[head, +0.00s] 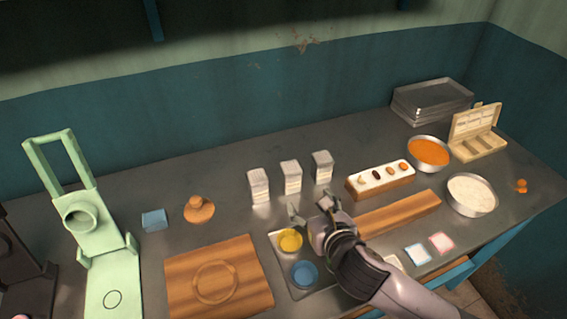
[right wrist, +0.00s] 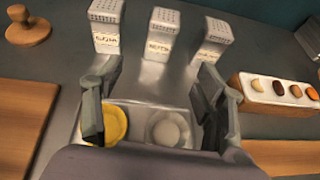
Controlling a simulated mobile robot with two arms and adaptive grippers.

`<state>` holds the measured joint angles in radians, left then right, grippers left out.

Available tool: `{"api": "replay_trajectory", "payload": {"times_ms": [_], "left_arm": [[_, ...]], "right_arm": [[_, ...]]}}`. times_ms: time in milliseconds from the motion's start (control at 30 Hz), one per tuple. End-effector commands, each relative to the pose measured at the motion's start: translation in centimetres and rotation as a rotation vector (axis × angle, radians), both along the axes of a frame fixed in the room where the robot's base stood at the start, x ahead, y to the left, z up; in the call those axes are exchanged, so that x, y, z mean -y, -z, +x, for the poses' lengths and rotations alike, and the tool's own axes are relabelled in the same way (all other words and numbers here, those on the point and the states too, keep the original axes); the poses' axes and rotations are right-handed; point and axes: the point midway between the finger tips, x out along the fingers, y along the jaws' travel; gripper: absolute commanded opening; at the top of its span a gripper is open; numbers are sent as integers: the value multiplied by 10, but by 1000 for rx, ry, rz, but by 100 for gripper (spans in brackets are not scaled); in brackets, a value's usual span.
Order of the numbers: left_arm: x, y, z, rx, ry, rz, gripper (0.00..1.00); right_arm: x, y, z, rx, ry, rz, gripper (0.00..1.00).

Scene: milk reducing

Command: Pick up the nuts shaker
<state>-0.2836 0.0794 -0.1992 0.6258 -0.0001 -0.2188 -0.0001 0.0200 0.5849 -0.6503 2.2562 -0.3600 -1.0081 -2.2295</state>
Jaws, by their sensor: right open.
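In the right wrist view, the left (right wrist: 106,25), middle (right wrist: 158,34) and right (right wrist: 213,40) shakers carry small labels. The print is blurred, and I cannot tell surely which is the nuts shaker. My right gripper (head: 309,207) is open and empty, in front of the row and apart from it. In the right wrist view its fingers (right wrist: 157,90) are spread, with the middle shaker beyond the gap. My left gripper is not in view.
A metal tray (head: 277,257) with yellow (head: 290,240) and blue (head: 304,274) round items lies by my right gripper. A cutting board (head: 190,290), a wooden stamp (head: 199,209) and a green press (head: 88,262) are left. A wooden block with samples (head: 355,189) stands right.

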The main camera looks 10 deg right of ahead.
Motion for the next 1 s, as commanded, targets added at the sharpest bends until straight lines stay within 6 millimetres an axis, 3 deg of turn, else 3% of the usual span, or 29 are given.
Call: {"api": "replay_trajectory", "payload": {"times_ms": [167, 400, 500, 700, 867, 1000], "left_arm": [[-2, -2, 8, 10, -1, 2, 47], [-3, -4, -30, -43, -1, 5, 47], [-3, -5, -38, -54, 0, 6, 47], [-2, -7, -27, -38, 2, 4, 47], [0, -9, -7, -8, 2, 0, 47], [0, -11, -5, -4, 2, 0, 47]], "right_arm": [[-1, 3, 10, 6, -8, -16, 65], [-7, 20, 52, 6, -6, -13, 65], [-9, 28, 69, 6, -5, -12, 65], [-12, 42, 99, 4, -5, -13, 65], [-14, 47, 111, 5, -7, -13, 65], [-14, 49, 116, 5, -6, -12, 65]]}}
